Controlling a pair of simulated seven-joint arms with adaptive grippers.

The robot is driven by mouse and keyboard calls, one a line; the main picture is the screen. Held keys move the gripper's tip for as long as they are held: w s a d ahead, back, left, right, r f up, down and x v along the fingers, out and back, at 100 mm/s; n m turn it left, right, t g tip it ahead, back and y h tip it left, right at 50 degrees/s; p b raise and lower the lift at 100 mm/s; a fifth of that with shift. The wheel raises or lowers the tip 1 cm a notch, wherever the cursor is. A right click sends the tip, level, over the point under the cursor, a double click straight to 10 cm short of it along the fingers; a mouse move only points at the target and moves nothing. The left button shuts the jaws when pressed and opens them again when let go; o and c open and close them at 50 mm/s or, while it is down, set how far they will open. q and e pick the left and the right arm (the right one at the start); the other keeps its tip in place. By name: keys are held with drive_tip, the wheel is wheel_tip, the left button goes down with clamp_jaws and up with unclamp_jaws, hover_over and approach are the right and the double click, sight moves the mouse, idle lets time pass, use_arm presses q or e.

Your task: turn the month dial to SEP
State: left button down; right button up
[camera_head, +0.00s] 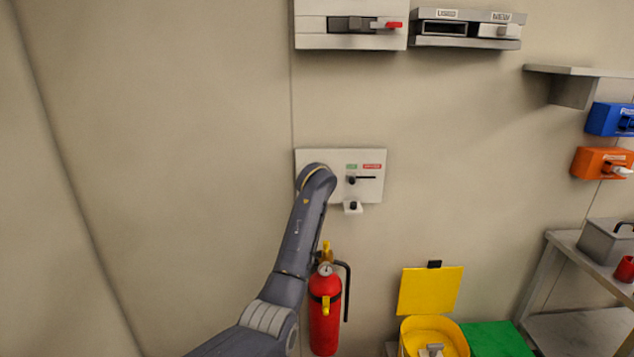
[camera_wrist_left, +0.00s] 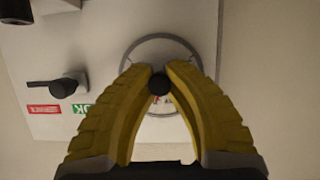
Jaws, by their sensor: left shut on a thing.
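The month dial (camera_wrist_left: 182,44) is a round disc with a grey rim on a white wall panel (camera_head: 371,195). In the left wrist view its lower part is hidden behind my fingers, and its month letters cannot be read. My left gripper (camera_wrist_left: 159,80) has yellow fingers closed on the dial's dark round knob (camera_wrist_left: 160,86). In the head view my left arm covers the dial and the gripper. My right gripper is in neither view.
Beside the dial, the panel has a black lever (camera_wrist_left: 55,88) and small green (camera_head: 351,167) and red (camera_head: 372,167) labels. A red fire extinguisher (camera_head: 324,315) hangs below. A yellow bin with raised lid (camera_head: 430,291) stands lower right.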

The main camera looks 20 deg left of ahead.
use_arm(q)
drive_tip(key=m+y, duration=0.1)
drive_tip(key=m, duration=0.1)
drive_tip(key=f+m+y, duration=0.1)
drive_tip(key=m+y, duration=0.1)
drive_tip(key=shift+d+g, duration=0.15)
drive_tip(key=shift+g, duration=0.25)
drive_tip(key=m+y, duration=0.1)
drive_tip(key=m, duration=0.1)
drive_tip(key=shift+s+m, duration=0.1)
drive_tip(key=shift+m, duration=0.3)
drive_tip(key=shift+a+m+y, duration=0.2)
drive_tip(key=shift+m+y, duration=0.6)
drive_tip(key=shift+m, duration=0.1)
drive_tip(key=shift+a, duration=0.1)
drive_tip(key=c, duration=1.5)
unclamp_jaws()
drive_tip(key=shift+a+r, duration=0.1)
drive_tip(key=shift+a, duration=0.05)
drive_tip(key=shift+o, duration=1.3)
drive_tip(key=shift+d+r, duration=0.2)
drive_tip(key=shift+r, duration=0.05)
drive_tip(key=shift+d, duration=0.1)
